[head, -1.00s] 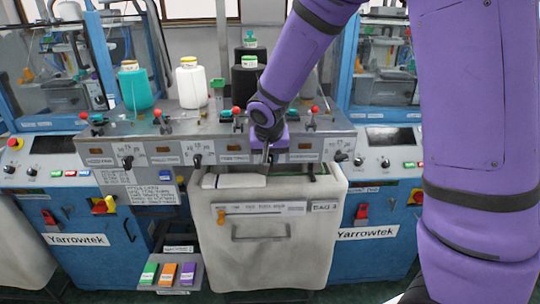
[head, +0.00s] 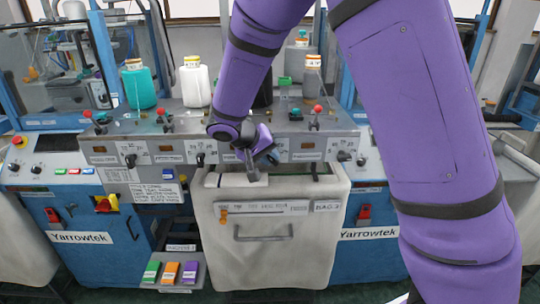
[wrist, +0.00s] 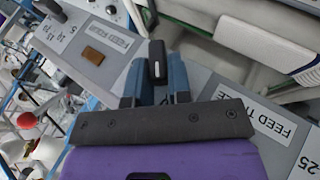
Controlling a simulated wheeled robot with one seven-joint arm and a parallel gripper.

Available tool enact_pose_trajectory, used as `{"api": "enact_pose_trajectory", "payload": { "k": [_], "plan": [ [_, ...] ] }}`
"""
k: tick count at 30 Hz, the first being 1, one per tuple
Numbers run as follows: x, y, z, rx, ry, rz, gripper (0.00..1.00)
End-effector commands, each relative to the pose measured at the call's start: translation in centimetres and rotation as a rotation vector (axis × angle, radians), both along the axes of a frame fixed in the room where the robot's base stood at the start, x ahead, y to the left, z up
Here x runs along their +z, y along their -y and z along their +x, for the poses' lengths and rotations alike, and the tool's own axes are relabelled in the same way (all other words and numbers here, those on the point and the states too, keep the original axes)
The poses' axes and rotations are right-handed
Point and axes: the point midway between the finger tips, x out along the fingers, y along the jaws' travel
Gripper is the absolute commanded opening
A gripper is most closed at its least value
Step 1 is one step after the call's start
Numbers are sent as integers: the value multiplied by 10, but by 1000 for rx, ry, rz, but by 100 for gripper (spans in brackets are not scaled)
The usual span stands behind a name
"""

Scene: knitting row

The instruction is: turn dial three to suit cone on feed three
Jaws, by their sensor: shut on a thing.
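In the wrist view my gripper (wrist: 153,82) has its two blue fingers closed on dial three (wrist: 157,62), a black knob with a pale pointer line. The "FEED THREE" label (wrist: 270,125) lies to its right; the "FEED FOUR" label (wrist: 108,40) is at upper left. The scale at this dial is not readable. In the head view my gripper (head: 271,157) reaches the front panel (head: 225,145), its fingers hiding dial three. The cone on feed three (head: 263,92) is black and mostly hidden behind my arm.
Feeds one and two carry a teal cone (head: 140,87) and a white cone (head: 194,84); a grey cone (head: 312,78) stands right. Other dials (head: 130,160) line the panel. A pale bin (head: 270,240) sits below. Red-topped levers (head: 317,110) stand above the panel.

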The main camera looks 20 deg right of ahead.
Motion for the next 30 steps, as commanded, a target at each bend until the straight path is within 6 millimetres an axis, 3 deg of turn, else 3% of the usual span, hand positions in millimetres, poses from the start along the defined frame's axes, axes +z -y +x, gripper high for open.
{"api": "enact_pose_trajectory", "payload": {
  "k": [19, 20, 22, 30],
  "plan": [
    [-2, -1, -1, 0, -18, -47, 0],
    [-2, -1, -1, 0, -18, -47, 26],
    [-2, -1, -1, 0, -18, -47, 42],
    [-1, -1, 0, 0, -17, -47, 43]
  ]
}}
